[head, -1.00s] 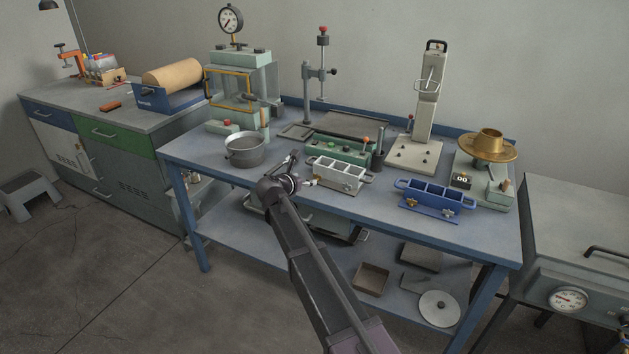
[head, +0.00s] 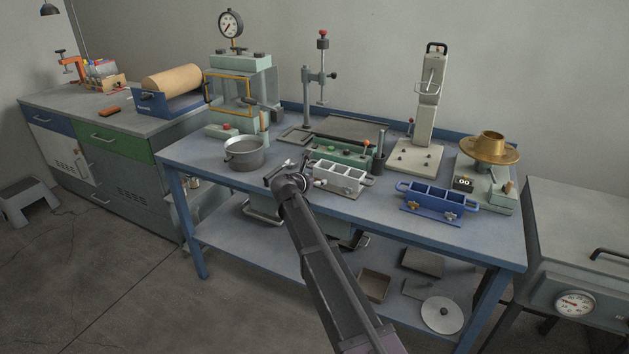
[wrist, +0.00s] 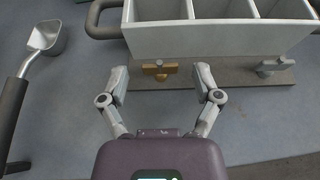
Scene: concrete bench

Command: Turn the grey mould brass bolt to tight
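The grey mould (wrist: 215,38) is a light three-compartment box on a darker base plate. It also stands on the blue bench in the head view (head: 341,178). Its brass bolt (wrist: 158,68) has a wing-like head lying roughly crosswise in the wrist view, on the mould's near side. A steel-coloured bolt (wrist: 276,65) sits to its right. My gripper (wrist: 161,82) is open and empty, its fingertips on either side of the brass bolt and apart from it. In the head view my gripper (head: 288,174) is just left of the mould.
A metal scoop (wrist: 45,38) with a black handle lies left of my gripper. A blue mould (head: 430,195) stands to the right. A metal pot (head: 244,153) is to the left. The bench surface in front of the moulds is clear.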

